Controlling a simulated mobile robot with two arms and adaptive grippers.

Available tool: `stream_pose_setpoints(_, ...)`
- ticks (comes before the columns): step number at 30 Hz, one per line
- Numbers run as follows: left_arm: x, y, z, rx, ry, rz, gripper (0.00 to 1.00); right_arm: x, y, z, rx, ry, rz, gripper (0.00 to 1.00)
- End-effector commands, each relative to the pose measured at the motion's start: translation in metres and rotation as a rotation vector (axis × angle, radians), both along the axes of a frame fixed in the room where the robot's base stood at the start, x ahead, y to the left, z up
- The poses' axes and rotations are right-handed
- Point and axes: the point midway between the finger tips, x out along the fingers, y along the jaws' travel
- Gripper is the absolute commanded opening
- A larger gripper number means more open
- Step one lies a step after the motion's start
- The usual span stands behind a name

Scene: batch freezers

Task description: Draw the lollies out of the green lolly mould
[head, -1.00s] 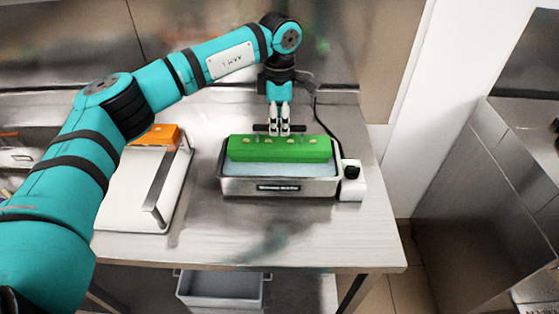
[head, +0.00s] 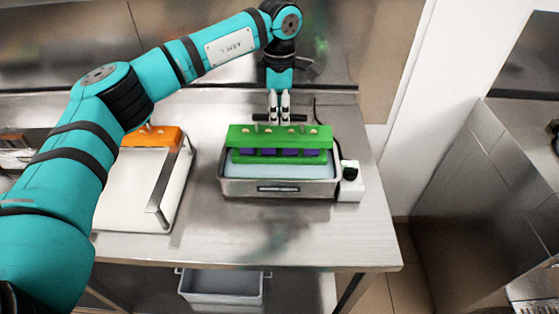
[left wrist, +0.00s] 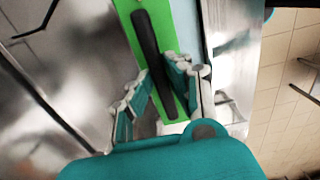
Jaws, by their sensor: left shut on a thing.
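The green lolly mould's lower body (head: 236,157) sits in a metal bath (head: 228,187) holding pale blue liquid. Its green top bar (head: 280,133), with several pale stick ends along it, is raised a little above the body. Purple lollies (head: 290,152) hang under the bar and show in the gap; their lower ends are hidden in the mould. My left gripper (head: 278,116) points down above the bar, shut on its black handle (head: 299,117). The left wrist view shows the handle (left wrist: 150,60) running between my fingers over the green bar (left wrist: 126,10). My right gripper is not in view.
A white unit with a black knob (head: 349,185) adjoins the bath's right side. The steel table's front (head: 320,235) is clear.

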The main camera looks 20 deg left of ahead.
Motion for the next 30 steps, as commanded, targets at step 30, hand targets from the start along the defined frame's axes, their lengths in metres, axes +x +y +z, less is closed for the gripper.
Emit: stream_pose_setpoints(30, 0.0, 0.0, 0.04, -0.001, -0.001, 0.0, 0.0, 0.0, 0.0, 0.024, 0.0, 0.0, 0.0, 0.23)
